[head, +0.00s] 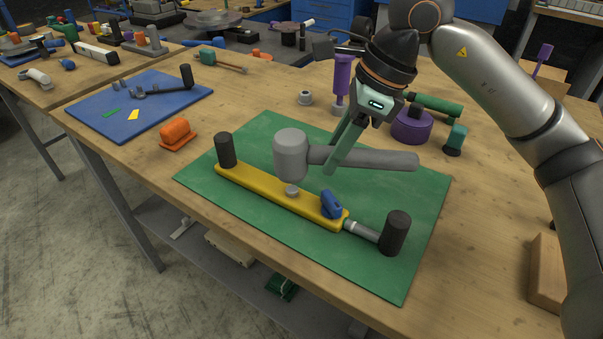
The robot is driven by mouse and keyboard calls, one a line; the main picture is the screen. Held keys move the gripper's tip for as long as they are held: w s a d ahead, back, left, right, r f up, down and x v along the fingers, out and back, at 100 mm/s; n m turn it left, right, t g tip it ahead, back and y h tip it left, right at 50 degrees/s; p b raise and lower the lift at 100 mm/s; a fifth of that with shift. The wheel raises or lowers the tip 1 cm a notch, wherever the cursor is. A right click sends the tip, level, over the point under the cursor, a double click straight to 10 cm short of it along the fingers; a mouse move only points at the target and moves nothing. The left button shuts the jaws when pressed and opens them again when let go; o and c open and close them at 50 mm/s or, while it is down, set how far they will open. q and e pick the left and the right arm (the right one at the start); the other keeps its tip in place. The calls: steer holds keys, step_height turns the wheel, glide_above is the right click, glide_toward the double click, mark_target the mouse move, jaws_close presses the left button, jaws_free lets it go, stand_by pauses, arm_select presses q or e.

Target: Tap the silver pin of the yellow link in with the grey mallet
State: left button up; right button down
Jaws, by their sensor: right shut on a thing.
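The yellow link (262,193) lies on the green mat (235,234), with a black cylinder at its left end and a blue piece (332,204) near its right end. The silver pin (292,190) stands near the middle of the link. My right gripper (336,165) is shut on the handle of the grey mallet (390,160). The mallet's head hangs just above the pin; whether they touch I cannot tell. My left gripper is not in view.
A black cylinder (395,233) stands at the mat's right front, joined to a silver rod. An orange block (176,133) and a blue mat (90,112) lie to the left. Purple parts (411,126) stand behind the mat.

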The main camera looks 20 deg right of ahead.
steer(key=shift+r, duration=0.2)
steer(key=shift+f+b, duration=0.7)
steer(key=shift+f, duration=0.05)
stand_by(0.3)
steer(key=shift+r+p, duration=0.4)
steer(key=shift+r, duration=0.1)
steer(key=shift+f, duration=0.1)
step_height(320, 180, down, 4)
steer(key=b, duration=0.3)
steer(key=shift+r, duration=0.45)
steer(key=shift+r+p, duration=1)
